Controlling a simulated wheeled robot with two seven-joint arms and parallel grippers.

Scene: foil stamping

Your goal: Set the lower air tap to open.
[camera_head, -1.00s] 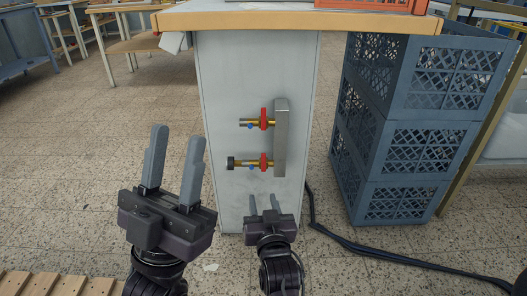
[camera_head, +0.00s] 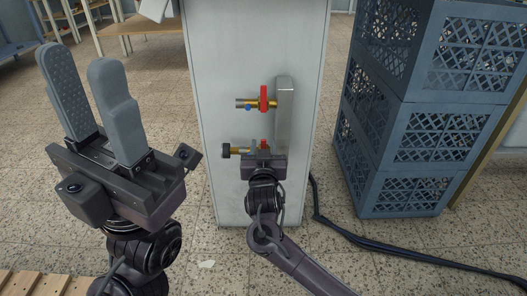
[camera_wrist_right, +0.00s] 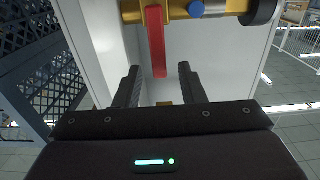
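The lower air tap (camera_head: 240,152) is a brass valve with a dark end piece on the front panel of the white cabinet. In the right wrist view its red handle (camera_wrist_right: 156,42) stands crosswise to the brass pipe, its end between my fingertips. My right gripper (camera_head: 262,157) is in front of this tap and hides part of it. In the wrist view the right gripper (camera_wrist_right: 158,72) is open, with a gap on each side of the handle. The upper tap (camera_head: 260,104) has a red handle crosswise to its pipe. My left gripper (camera_head: 80,62) is open and empty, left of the cabinet.
A grey metal manifold (camera_head: 284,125) stands right of the taps on the cabinet (camera_head: 215,60). Blue crates (camera_head: 420,130) are stacked at the right. A black hose (camera_head: 390,256) runs along the floor.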

